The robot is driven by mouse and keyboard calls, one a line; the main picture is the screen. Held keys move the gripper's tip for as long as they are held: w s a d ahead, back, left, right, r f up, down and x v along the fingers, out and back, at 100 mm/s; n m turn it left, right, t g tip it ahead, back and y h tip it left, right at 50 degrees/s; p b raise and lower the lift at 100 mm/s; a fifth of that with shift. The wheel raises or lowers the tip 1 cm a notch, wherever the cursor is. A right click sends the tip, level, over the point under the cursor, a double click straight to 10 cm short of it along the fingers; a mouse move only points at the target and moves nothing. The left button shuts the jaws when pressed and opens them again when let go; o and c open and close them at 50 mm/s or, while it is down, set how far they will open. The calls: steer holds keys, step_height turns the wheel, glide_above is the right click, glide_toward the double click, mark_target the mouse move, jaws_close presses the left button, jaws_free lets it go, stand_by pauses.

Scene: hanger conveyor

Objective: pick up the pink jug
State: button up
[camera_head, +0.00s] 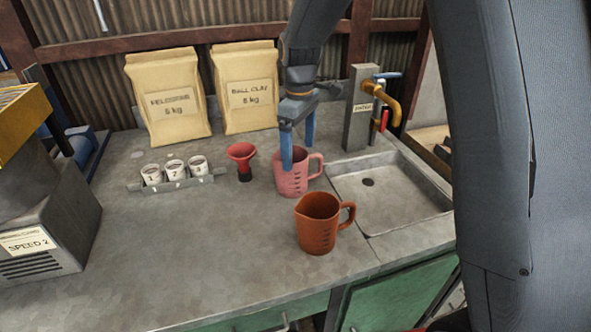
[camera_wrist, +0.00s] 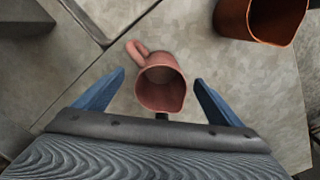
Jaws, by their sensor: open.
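The pink jug (camera_head: 291,176) stands upright on the grey worktop, left of the sink, with its handle to the right in the head view. In the wrist view the pink jug (camera_wrist: 161,86) shows from above, its handle toward the upper left and its mouth open to me. My gripper (camera_head: 298,150) is at the jug, pointing down, its blue fingers apart. In the wrist view my gripper's fingertips (camera_wrist: 160,80) lie to either side of the jug, with a visible gap on both sides. The gripper holds nothing.
An orange-brown jug (camera_head: 317,224) stands close in front of the pink one. A red funnel (camera_head: 242,160) stands to its left.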

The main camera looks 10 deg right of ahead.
mark_target(294, 168)
steer(key=shift+w+a+f, duration=0.15)
steer(key=shift+w+f, duration=0.05)
steer(key=shift+f, duration=0.15)
steer(key=f+p, duration=0.1)
steer(key=f, duration=0.1)
steer(key=f+p, duration=0.1)
steer(key=f, duration=0.1)
steer(key=a+f+p, duration=0.1)
steer(key=f, duration=0.1)
steer(key=shift+f, duration=0.55)
steer(key=c, duration=1.2)
